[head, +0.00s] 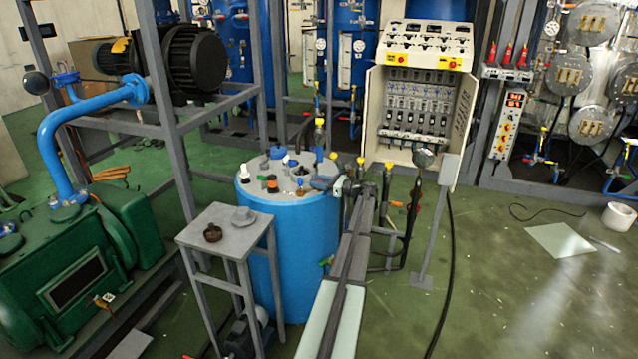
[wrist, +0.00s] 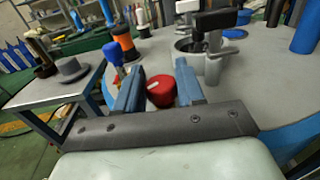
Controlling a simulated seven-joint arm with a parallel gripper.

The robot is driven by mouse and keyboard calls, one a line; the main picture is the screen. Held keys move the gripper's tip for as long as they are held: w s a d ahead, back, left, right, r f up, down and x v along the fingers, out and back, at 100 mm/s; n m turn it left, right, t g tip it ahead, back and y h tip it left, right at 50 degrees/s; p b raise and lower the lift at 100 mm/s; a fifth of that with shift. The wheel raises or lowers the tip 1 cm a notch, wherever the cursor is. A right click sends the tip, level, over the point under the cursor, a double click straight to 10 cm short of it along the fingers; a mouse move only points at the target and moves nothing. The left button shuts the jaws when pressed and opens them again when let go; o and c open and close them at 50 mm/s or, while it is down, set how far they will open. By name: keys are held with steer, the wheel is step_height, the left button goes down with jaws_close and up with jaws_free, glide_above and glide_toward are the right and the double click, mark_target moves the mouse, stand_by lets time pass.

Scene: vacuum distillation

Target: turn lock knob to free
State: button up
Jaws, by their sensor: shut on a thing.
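The red lock knob (wrist: 161,89) with a small white mark on its face shows between the blue fingers of my gripper (wrist: 160,86) in the wrist view. My gripper is shut on the knob, with one finger on each side of it. The knob sits at the lid (wrist: 165,55) of the blue tank; its lower part is hidden by my gripper. In the head view my gripper (head: 338,186) reaches the right edge of the tank (head: 285,245), and the knob cannot be made out there.
A steel fitting with a black handle (wrist: 214,22) stands close behind on the lid. An orange-topped fitting (wrist: 123,40) and a small blue-handled valve (wrist: 112,54) stand left. A small metal table (head: 226,232) is beside the tank. Open floor lies right.

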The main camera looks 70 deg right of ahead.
steer(key=y, duration=0.1)
steer(key=n+y, duration=0.1)
steer(key=shift+d+n+y, duration=0.2)
steer(key=shift+n+y, duration=0.1)
steer(key=shift+a+n+y, duration=0.15)
steer(key=shift+n+y, duration=0.55)
steer(key=shift+y, duration=0.4)
steer(key=o, duration=0.9)
steer(key=v, duration=1.3)
steer(key=shift+s+r, duration=0.25)
steer(key=shift+s, duration=0.15)
